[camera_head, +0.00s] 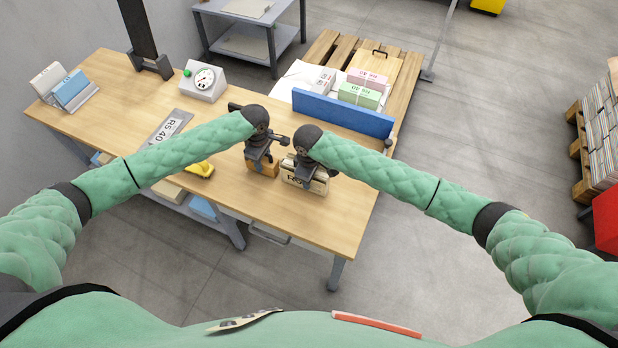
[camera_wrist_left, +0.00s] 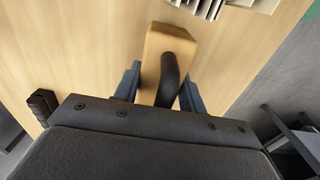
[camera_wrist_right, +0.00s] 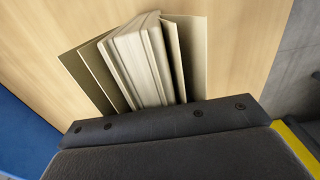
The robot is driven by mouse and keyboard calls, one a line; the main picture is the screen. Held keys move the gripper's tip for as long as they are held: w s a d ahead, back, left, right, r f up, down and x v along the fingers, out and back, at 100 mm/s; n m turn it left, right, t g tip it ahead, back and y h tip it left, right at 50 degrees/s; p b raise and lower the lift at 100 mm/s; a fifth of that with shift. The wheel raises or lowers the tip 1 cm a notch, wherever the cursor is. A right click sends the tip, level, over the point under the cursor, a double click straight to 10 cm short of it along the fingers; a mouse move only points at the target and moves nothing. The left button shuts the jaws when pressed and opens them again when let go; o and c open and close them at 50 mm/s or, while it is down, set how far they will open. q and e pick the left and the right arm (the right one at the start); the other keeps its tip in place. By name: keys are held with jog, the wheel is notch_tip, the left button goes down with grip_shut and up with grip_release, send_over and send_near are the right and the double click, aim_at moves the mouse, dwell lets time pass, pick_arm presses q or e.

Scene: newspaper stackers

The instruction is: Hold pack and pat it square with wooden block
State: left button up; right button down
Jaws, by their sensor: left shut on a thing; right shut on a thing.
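The wooden block (camera_head: 262,169) is on the bench near its front edge, in the middle of the head view. My left gripper (camera_head: 262,155) is shut on its dark curved handle, which shows between the fingers in the left wrist view (camera_wrist_left: 171,75). The pack (camera_head: 304,183), a bundle of pale sheets with printing on its front, stands just to the right of the block. My right gripper (camera_head: 305,167) is shut on the pack from above. In the right wrist view the pack (camera_wrist_right: 145,60) shows as upright layers between tan outer boards. A small gap separates block and pack.
A blue upright board (camera_head: 343,114) stands behind on the bench (camera_head: 260,218). A dial scale (camera_head: 204,82), an RS 40 plate (camera_head: 170,127), a yellow tool (camera_head: 200,169) and blue-and-white packs (camera_head: 70,90) are to the left. Pink (camera_head: 367,79) and green (camera_head: 360,95) packs lie beyond the board.

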aim_at(272, 158)
pick_arm(q)
jog(key=shift+s+d, duration=0.3)
jog(key=shift+d, duration=0.55)
jog(key=shift+s+d, duration=0.3)
jog(key=shift+d, duration=0.55)
pick_arm(e)
jog(key=shift+a, duration=0.1)
dwell(1.3)
pick_arm(q)
jog(key=shift+w+a, duration=0.25)
jog(key=shift+a, duration=0.4)
jog(key=shift+w+a, duration=0.2)
jog(key=shift+a, duration=0.4)
jog(key=shift+w+a, duration=0.25)
jog(key=shift+a, duration=0.4)
jog(key=shift+r, duration=0.1)
jog(key=shift+r, duration=3.45)
pick_arm(e)
jog(key=c, duration=1)
grip_release()
jog(key=shift+c, duration=0.2)
